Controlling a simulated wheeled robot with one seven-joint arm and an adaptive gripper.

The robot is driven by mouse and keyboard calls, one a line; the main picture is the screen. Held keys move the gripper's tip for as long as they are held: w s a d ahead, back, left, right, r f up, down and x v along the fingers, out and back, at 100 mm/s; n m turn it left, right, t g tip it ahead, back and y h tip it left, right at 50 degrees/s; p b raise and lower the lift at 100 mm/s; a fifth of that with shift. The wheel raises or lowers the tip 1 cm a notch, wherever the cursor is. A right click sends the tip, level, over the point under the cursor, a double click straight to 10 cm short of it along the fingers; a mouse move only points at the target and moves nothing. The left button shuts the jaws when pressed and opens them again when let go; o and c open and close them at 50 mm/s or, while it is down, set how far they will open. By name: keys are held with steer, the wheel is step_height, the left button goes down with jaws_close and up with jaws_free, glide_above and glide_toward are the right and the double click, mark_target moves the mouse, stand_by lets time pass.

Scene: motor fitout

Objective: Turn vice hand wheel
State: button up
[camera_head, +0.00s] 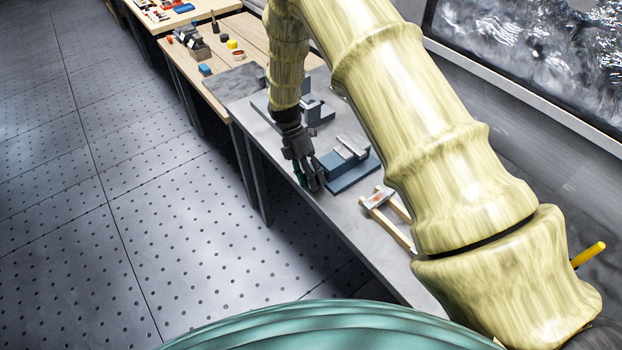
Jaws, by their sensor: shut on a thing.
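The blue and grey vice (345,166) stands on the grey metal bench top, near its front edge. My gripper (307,184) reaches down at the vice's left end, over the bench's front edge. Its dark fingers are shut on the hand wheel, of which only a small green part (298,173) shows beside the fingers. The fingers hide most of the wheel, so I cannot tell its angle.
A second blue-grey device (314,108) stands just behind, close to my forearm. A wooden-handled frame (388,210) lies right of the vice. Wooden benches (246,32) with tools continue behind. The perforated floor (120,190) on the left is clear.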

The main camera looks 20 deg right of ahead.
stand_by(0.3)
steer(key=o, duration=1.1)
steer(key=shift+c, duration=0.2)
steer(key=v, duration=1.2)
steer(key=shift+w+a+f, duration=0.1)
